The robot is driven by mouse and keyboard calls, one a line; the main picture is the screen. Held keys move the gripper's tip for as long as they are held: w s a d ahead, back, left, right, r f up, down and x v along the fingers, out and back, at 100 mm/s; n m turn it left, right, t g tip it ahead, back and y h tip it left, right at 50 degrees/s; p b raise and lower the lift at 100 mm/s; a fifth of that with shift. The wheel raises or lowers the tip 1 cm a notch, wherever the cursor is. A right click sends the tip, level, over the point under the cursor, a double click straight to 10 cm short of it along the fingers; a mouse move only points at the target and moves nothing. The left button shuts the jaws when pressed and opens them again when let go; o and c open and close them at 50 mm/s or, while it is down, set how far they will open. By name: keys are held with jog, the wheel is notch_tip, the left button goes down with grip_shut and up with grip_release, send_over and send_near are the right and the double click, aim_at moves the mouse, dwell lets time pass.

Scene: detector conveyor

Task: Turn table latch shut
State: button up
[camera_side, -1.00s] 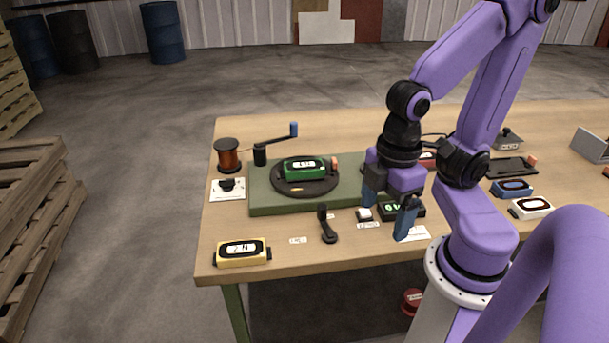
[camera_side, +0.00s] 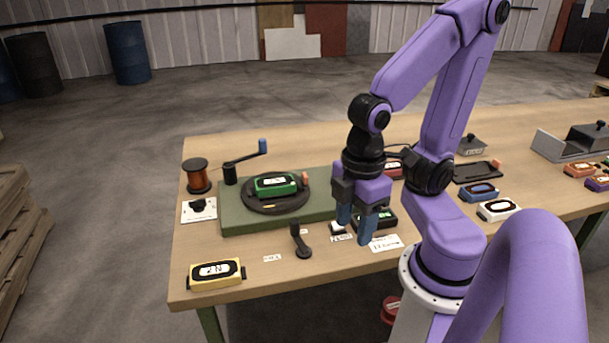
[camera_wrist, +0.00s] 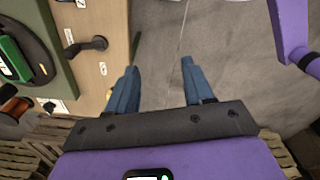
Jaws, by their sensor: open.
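A black lever (camera_side: 300,242), which may be the latch, stands at the front of the table between small white labels, its arm tilted up. It also shows in the wrist view (camera_wrist: 88,44). The round dark turntable (camera_side: 246,203) sits on a green base and carries a green device (camera_side: 275,185). An orange block (camera_side: 305,179) is at its right edge. My gripper (camera_side: 356,229) is open and empty, fingers down, right of the lever and apart from it, near a white button (camera_side: 338,228). The wrist view shows the spread fingers (camera_wrist: 158,66) over floor beyond the table edge.
A blue-knobbed crank (camera_side: 246,158) and a copper spool (camera_side: 197,176) stand at the left. A yellow device (camera_side: 216,274) lies at the front left corner. A dark display box (camera_side: 380,217) is close behind my fingers.

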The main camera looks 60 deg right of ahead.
jog(key=w+m, duration=0.1)
jog(key=w, duration=0.1)
jog(key=w+r+m, duration=0.1)
jog(key=w+m, duration=0.1)
jog(key=w, duration=0.1)
jog(key=w+r+m, duration=0.1)
jog(key=w, duration=0.1)
jog(key=shift+w+d+m, duration=0.25)
jog(key=shift+m, duration=0.15)
jog(key=c, duration=0.4)
jog(key=shift+o, duration=0.2)
notch_tip(320, 180, up, 3)
jog(key=m, duration=1.7)
send_over(305, 174)
notch_tip(305, 174, down, 16)
jog(key=shift+f, duration=0.1)
grip_shut()
